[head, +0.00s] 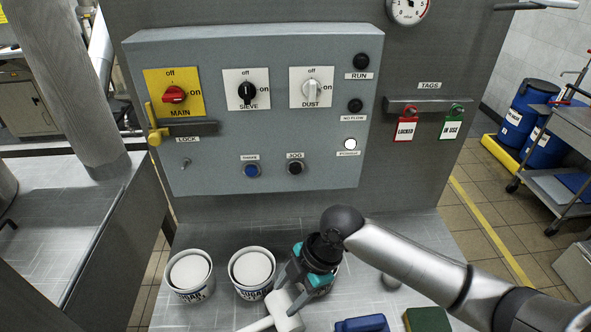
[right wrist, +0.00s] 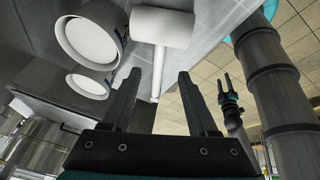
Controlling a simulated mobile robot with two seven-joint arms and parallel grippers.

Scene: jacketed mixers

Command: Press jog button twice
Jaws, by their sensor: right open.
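The jog button (head: 295,168) is a black round button under a JOG label, low on the grey control panel (head: 220,110) in the head view. Nothing touches it. My right gripper (head: 288,288) is open below and in front of the panel, over the table, pointing down. It is well apart from the button. In the right wrist view its two fingers (right wrist: 159,75) are spread, with a white mallet-shaped object (right wrist: 162,27) beyond them. My left gripper (right wrist: 226,88) shows small in the right wrist view, its fingers apart; it is outside the head view.
A blue button (head: 251,171) sits left of the jog button. Two white tubs (head: 190,292) (head: 251,292) stand on the table (head: 400,240). A blue object (head: 362,324) and a green block (head: 427,320) lie at the front. Red and green tags (head: 405,128) hang at right.

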